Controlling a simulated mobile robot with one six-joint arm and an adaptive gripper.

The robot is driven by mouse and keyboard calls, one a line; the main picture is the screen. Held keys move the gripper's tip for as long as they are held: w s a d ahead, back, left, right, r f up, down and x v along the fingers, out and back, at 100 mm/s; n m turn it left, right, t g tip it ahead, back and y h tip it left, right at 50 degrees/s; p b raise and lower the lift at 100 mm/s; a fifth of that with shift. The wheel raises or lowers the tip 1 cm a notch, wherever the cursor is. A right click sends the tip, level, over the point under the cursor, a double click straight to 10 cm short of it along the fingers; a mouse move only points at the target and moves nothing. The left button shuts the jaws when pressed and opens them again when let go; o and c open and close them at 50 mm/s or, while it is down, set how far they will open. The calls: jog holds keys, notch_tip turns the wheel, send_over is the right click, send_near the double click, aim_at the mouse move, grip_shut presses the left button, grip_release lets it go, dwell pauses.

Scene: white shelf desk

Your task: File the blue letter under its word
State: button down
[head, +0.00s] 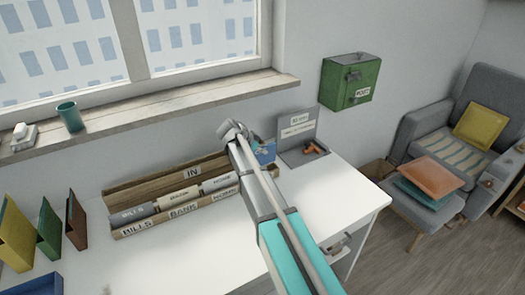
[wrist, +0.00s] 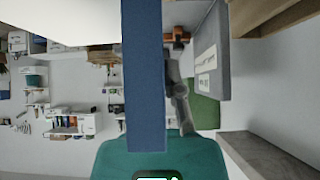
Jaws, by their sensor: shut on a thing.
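The blue letter (head: 266,152) shows in the head view as a small blue patch beside my gripper (head: 240,134), partly hidden by my arm. In the wrist view the blue letter (wrist: 145,75) is a long upright blue band. My gripper is shut on it, above the desk's back part. I cannot read any word on the letter. The wooden rack (head: 150,190) stands to the left on the desk, with an IN label at its back. Pale labelled pieces stand behind that front strip.
A grey board with labels (head: 297,125) stands at the desk's back right, with an orange-brown object (head: 315,148) by it. A green POST box (head: 350,80) hangs on the wall. Coloured upright pieces (head: 48,230) stand at the left. The desk's middle front (head: 190,260) is clear.

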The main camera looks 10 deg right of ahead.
aim_at(262, 165)
jog(key=shift+f+b, duration=1.7)
jog(key=shift+f, duration=0.2)
jog(key=shift+f, duration=0.1)
jog(key=c, duration=0.7)
grip_release()
jog(key=shift+r, duration=0.2)
